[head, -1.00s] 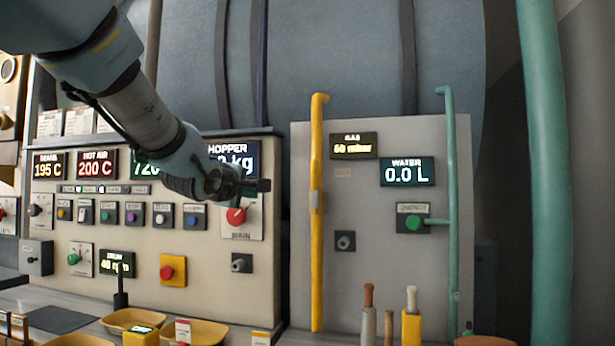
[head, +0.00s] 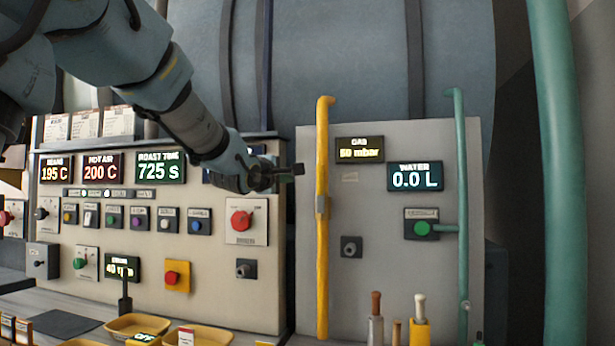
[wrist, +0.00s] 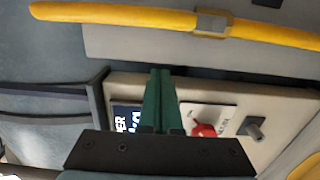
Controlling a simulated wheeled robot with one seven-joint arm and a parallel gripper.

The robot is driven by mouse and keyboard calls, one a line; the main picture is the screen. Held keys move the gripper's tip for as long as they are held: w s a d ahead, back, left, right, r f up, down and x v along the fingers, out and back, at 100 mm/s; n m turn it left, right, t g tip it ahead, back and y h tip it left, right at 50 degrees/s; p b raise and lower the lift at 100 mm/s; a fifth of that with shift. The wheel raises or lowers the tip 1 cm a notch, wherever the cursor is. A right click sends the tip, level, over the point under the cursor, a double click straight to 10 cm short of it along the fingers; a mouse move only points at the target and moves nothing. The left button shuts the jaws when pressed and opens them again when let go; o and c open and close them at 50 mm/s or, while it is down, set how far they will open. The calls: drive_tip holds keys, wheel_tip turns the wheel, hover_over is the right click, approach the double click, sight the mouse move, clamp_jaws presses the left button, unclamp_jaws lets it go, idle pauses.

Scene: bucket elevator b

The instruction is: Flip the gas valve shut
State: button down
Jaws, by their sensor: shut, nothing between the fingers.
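The yellow gas pipe (head: 323,265) runs upright along the left edge of the grey panel. A small grey valve fitting (head: 322,207) sits partway up it, its lever position too small to tell. The GAS display (head: 360,150) reads 50 mbar. My gripper (head: 297,169) is shut and empty, just left of the pipe in the picture and higher than the fitting. The wrist view shows the shut green fingers (wrist: 160,75) pointing towards the yellow pipe (wrist: 110,14), with the grey fitting (wrist: 211,22) up and to their right. I see no contact.
The cream control panel (head: 210,285) with a red knob (head: 241,221) lies left of and below my gripper. A teal water pipe (head: 462,220) and green button (head: 422,229) are on the right of the grey panel. Tool handles (head: 420,308) stand below.

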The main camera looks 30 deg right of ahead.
sight(320, 180)
drive_tip(key=d+p, duration=0.2)
drive_tip(key=d, duration=0.4)
drive_tip(key=shift+w, duration=0.35)
drive_tip(key=shift+d, duration=0.1)
drive_tip(key=shift+s, duration=0.1)
drive_tip(key=shift+s+d+m, duration=0.1)
drive_tip(key=shift+d+m, duration=0.1)
drive_tip(key=shift+m, duration=0.2)
